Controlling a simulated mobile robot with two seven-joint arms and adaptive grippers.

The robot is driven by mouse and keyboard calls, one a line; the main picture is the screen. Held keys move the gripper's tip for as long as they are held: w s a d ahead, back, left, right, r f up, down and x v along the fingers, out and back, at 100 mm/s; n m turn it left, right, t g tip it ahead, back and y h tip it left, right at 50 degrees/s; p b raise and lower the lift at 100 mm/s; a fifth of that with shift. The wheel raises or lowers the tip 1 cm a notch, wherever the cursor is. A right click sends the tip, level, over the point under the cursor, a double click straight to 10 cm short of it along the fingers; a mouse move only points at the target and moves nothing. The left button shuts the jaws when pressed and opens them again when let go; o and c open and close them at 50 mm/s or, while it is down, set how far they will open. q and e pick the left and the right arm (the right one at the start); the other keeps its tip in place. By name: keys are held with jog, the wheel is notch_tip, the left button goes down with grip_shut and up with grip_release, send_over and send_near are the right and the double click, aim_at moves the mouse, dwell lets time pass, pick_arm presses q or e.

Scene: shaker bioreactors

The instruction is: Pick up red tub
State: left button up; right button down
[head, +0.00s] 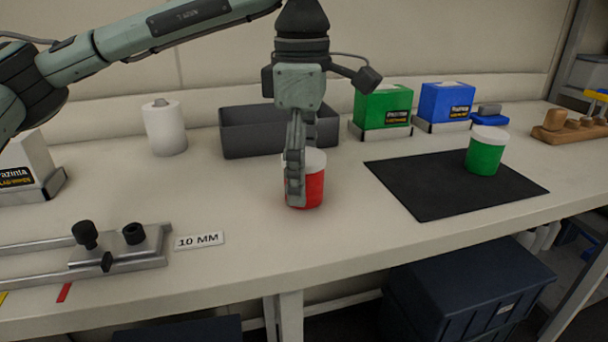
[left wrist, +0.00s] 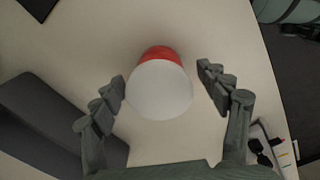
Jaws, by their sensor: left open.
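The red tub (head: 314,187) with a white lid stands upright on the bench top, in front of the dark grey bin. My left gripper (head: 297,200) points down at it, and its near finger hides the tub's left part in the head view. In the left wrist view the red tub (left wrist: 159,88) shows from above, its white lid between the two spread fingers of my left gripper (left wrist: 162,88). My right gripper is not in view.
A dark grey bin (head: 234,135) and a white roll (head: 165,128) stand behind. A green tub (head: 486,155) stands on a black mat (head: 440,193) to the right. A metal rail fixture (head: 120,258) and a "10 MM" label (head: 199,240) lie at front left. Bench around the red tub is clear.

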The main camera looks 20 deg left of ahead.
pick_arm(q)
jog(key=c, duration=1.3)
